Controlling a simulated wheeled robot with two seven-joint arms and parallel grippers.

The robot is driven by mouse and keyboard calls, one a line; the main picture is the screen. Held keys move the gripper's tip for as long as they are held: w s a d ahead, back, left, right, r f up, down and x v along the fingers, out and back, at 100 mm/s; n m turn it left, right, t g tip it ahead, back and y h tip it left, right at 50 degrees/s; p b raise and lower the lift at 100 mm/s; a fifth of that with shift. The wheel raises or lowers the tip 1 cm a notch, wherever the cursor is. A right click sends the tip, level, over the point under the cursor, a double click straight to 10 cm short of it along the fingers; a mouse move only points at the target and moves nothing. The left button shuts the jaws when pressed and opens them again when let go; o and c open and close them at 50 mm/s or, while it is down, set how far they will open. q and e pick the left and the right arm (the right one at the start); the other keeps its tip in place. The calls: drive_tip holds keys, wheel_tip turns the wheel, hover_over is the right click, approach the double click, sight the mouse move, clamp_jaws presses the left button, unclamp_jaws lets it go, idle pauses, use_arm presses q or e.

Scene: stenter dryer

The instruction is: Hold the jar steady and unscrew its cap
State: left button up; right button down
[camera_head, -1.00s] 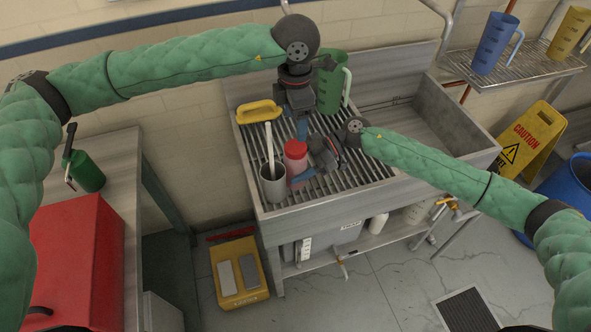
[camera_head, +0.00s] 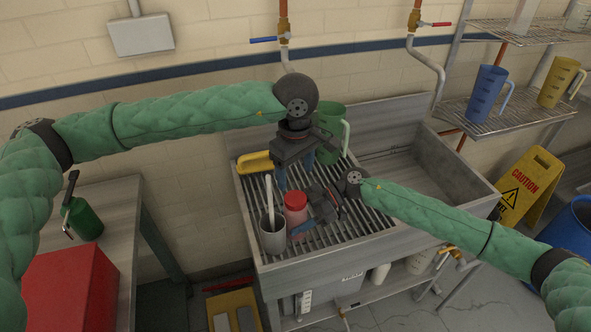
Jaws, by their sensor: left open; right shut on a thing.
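The jar (camera_head: 296,219) has a pinkish body and a red cap (camera_head: 295,200). It stands upright on the slatted drainboard of the sink, with the cap on top. My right gripper (camera_head: 303,222) comes in from the right and is shut on the jar body below the cap. Its far finger is partly hidden by the jar. My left gripper (camera_head: 295,170) points down above the cap. Its two blue fingers are spread apart and empty, with a gap to the cap.
The sink basin (camera_head: 425,165) on the right looks empty.

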sight(295, 198)
use_arm(q)
drive_tip(key=m, duration=0.5)
drive_tip(key=shift+m, duration=0.4)
drive_tip(key=m, duration=1.2)
drive_tip(key=shift+m, duration=0.4)
drive_tip(key=shift+f, duration=4)
drive_tip(key=c, duration=1)
